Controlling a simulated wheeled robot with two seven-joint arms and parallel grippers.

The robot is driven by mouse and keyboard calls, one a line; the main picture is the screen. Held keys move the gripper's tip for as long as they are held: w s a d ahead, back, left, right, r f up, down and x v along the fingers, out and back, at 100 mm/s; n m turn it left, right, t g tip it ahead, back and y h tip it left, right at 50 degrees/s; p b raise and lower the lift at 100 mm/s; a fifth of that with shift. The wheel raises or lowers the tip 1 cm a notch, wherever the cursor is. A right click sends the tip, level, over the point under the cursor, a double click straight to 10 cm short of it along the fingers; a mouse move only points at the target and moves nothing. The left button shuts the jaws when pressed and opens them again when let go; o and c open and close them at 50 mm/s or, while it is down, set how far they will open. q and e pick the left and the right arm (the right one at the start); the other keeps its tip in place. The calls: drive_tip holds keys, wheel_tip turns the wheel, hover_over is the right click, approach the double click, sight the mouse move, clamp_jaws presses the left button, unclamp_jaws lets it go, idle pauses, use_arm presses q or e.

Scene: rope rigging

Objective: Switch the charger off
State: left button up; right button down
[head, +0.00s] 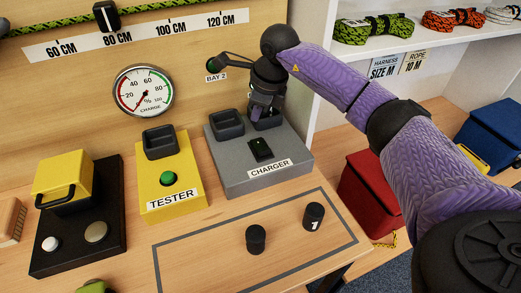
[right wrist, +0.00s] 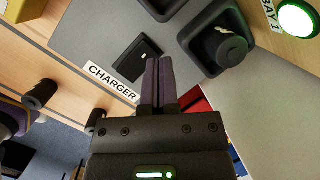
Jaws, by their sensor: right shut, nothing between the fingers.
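The grey charger box (head: 222,170) stands on the bench against the wooden back panel. My right gripper (head: 258,112) is over the back right of the charger, hiding part of the right bay. In the right wrist view its fingers (right wrist: 158,78) are shut and empty, beside the switch (right wrist: 137,60); I cannot tell whether they touch. One bay (right wrist: 210,55) holds a dark cylinder (right wrist: 232,50). My left gripper is out of view.
A yellow tester (head: 180,201) stands left of the charger. Two black cylinders (head: 256,240) (head: 314,216) stand in the outlined area in front. A gauge (head: 143,90) and the green BAY 2 lamp (head: 211,65) are on the panel. The BAY 1 lamp (right wrist: 298,20) glows green.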

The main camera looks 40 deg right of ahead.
sight(257, 142)
drive_tip(key=f, duration=0.1)
drive_tip(key=s+f, duration=0.1)
drive_tip(key=s+f+b, duration=0.1)
drive_tip(key=shift+a+f, duration=0.25)
drive_tip(key=shift+f, duration=0.05)
drive_tip(key=shift+s+f, duration=0.1)
drive_tip(key=shift+f, duration=0.1)
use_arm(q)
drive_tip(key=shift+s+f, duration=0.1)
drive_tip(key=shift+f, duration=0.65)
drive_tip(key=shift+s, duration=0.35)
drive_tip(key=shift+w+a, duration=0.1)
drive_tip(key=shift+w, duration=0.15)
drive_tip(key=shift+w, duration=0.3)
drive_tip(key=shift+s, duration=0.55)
use_arm(e)
drive_tip(key=shift+f, duration=0.1)
